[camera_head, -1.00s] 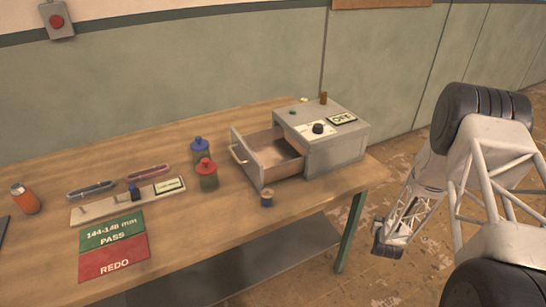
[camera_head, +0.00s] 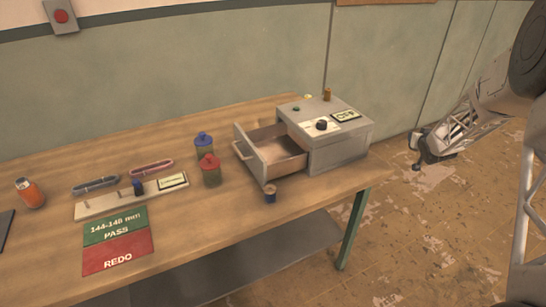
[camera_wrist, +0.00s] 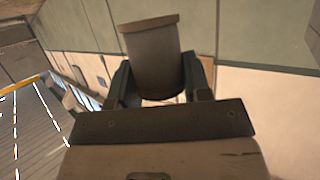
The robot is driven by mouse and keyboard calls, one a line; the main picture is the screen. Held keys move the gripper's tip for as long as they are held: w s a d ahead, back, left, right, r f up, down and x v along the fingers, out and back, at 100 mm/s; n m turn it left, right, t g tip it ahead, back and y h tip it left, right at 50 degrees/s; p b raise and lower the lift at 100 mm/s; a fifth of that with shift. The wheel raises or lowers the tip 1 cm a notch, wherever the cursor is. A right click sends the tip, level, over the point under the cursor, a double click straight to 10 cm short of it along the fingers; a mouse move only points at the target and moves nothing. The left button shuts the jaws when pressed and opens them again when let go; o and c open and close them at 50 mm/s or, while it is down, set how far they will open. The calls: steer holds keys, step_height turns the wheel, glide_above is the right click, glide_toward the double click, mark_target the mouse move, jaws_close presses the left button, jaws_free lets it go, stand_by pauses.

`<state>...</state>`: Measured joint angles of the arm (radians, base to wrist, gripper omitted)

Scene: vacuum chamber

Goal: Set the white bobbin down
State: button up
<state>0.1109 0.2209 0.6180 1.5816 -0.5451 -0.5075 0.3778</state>
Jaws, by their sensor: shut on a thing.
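My gripper (camera_wrist: 158,88) is shut on a bobbin (camera_wrist: 154,58), which shows close up in the wrist view between the two dark fingers. Its flange is tan and its wound body looks grey in shadow, so I cannot confirm that it is white. In the head view my gripper (camera_head: 430,148) is out to the right of the table, over the floor, clear of the bench and box. A small dark shape hangs at its tip there, too small to tell apart.
The wooden table (camera_head: 210,240) holds a grey box (camera_head: 335,150) with its drawer (camera_head: 277,150) pulled open.

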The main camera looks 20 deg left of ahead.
steer(key=a+r+n+y, duration=0.1)
steer(key=a+r, duration=0.3)
steer(key=r, duration=0.8)
steer(key=a+r+n+y, duration=0.1)
steer(key=a+r, duration=0.3)
steer(key=r, duration=0.8)
steer(key=s+a+r+g+y, duration=0.1)
steer(key=s+a+r, duration=0.2)
steer(key=a+r, duration=0.65)
steer(key=s+a+f+n+y, duration=0.1)
steer(key=s+a+f, duration=0.4)
steer(key=a+f, duration=0.3)
steer(key=s+a+f+n+g+y, duration=0.1)
steer(key=s+a+f, duration=0.5)
steer(key=a, duration=0.8)
steer(key=s+a+f+n+y, duration=0.1)
steer(key=s+a+f, duration=0.5)
steer(key=a+f, duration=0.4)
steer(key=shift+a+f+n+g, duration=0.3)
steer(key=shift+a+f, duration=0.1)
steer(key=shift+a, duration=0.2)
steer(key=shift+s, duration=0.1)
step_height(320, 180, down, 6)
steer(key=shift+f, duration=0.15)
